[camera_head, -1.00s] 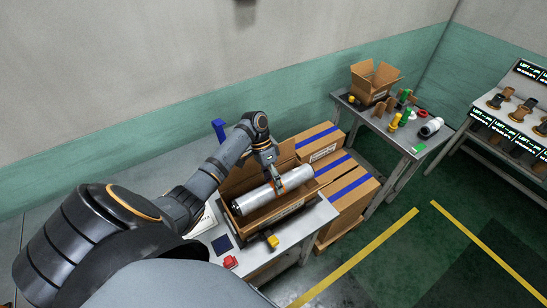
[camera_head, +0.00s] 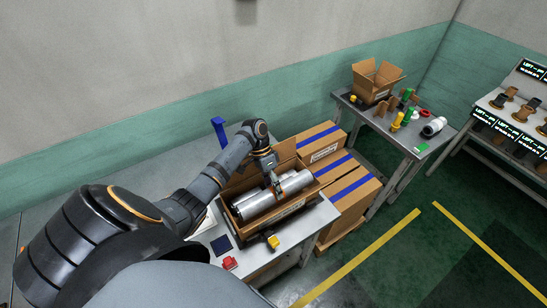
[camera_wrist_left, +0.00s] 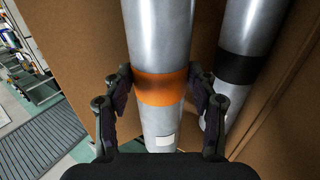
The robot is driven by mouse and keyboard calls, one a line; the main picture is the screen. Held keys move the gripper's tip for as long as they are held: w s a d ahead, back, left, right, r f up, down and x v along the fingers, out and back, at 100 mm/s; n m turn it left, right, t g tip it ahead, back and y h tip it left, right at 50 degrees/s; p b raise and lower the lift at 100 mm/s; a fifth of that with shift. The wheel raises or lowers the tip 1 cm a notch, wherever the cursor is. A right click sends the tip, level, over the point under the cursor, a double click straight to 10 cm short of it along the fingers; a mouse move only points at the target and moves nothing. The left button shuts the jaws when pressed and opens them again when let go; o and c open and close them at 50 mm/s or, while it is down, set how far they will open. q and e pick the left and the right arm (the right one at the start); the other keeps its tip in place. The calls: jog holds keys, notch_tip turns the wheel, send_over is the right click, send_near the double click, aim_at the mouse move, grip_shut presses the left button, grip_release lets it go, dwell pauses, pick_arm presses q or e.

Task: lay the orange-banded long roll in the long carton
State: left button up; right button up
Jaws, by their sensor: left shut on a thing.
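The orange-banded long roll (camera_wrist_left: 163,30) is silver with an orange band round it. My left gripper (camera_wrist_left: 161,88) is shut on it at that band. In the head view my left gripper (camera_head: 277,183) points down into the long carton (camera_head: 287,211), an open brown box on the near table. The held roll lies along the carton's length, low between its walls. Whether it touches the floor is hidden. A second silver roll, with a black band (camera_wrist_left: 238,68), lies beside it in the carton, to the right in the wrist view. My right gripper is not in view.
Closed cartons with blue tape (camera_head: 345,170) stand right of the near table. A yellow object (camera_head: 272,241) and a red one (camera_head: 230,263) lie on the table in front of the carton. A blue upright piece (camera_head: 219,131) stands behind. A side table (camera_head: 405,140) holds an open box and small parts.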

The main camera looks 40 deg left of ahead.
pick_arm(q)
jog(key=shift+f+b, duration=1)
jog(key=shift+f, duration=1.05)
jog(key=shift+f+b, duration=0.45)
jog(key=shift+f, duration=0.25)
jog(key=o, duration=1.7)
